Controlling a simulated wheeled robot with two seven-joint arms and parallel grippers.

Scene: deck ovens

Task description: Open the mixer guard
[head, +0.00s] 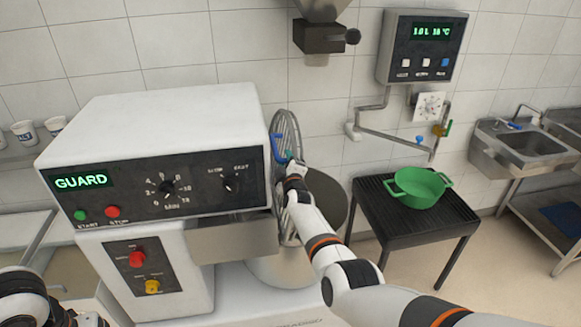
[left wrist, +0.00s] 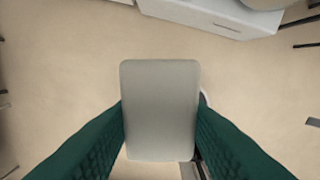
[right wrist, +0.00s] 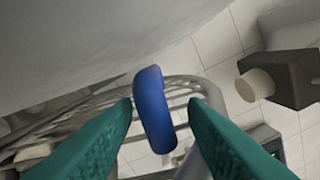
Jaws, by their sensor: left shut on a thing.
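The mixer (head: 170,130) is white, with a dark control panel whose green display (head: 81,181) reads GUARD. Its wire guard (head: 291,128) stands steeply raised at the right end of the mixer head, above the steel bowl (head: 325,205). The guard's blue handle (head: 276,148) also shows in the right wrist view (right wrist: 154,108). My right gripper (head: 287,163) is at the handle. Its fingers (right wrist: 162,104) are open, with the handle in line between them and gaps on both sides. My left gripper (left wrist: 160,112) is shut on a flat light-grey plate (left wrist: 160,85).
A green pot (head: 420,188) sits on a black slatted stand (head: 385,207) right of the mixer. A water meter (head: 421,48) with a pipe hangs on the wall above. A steel sink (head: 530,142) is at far right. A dark scale-like hopper outlet (head: 320,36) hangs above the guard.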

